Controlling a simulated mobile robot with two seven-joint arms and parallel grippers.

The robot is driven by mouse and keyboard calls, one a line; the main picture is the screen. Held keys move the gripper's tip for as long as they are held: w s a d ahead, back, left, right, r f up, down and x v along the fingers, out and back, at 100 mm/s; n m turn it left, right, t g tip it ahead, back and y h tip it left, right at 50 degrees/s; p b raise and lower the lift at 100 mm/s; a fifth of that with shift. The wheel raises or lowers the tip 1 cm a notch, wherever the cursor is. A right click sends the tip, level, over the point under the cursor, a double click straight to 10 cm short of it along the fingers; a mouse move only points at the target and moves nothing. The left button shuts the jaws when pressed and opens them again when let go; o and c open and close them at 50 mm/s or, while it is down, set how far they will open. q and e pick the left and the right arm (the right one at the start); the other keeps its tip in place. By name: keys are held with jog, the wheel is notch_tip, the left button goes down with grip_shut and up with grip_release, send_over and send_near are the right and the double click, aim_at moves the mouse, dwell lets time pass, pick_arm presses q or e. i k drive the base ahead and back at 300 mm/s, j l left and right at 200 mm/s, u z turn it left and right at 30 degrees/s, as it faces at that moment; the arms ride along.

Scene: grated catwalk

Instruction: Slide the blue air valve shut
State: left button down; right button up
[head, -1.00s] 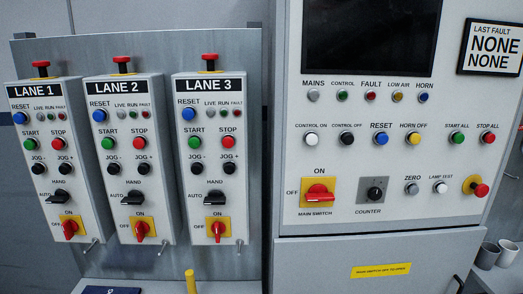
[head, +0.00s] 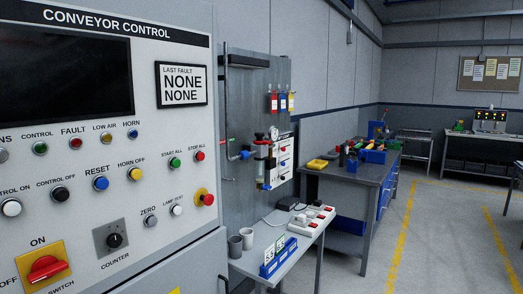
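A grey upright panel (head: 240,95) past the conveyor control cabinet carries air piping and fittings. A small blue part (head: 245,155) sits at the end of a short pipe on this panel, beside a dark vertical pipe. Another blue part (head: 266,187) shows lower down, below a red-topped fitting and a round gauge (head: 273,133). The parts are too small to tell which blue one is the air valve, or whether it is open or shut. Neither of my grippers is in view.
The control cabinet (head: 130,215) fills the left side close by. A workbench (head: 370,175) stands farther back. Floor at right is clear.

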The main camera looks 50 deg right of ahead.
aim_at(245, 155)
jog(key=z, duration=1.6)
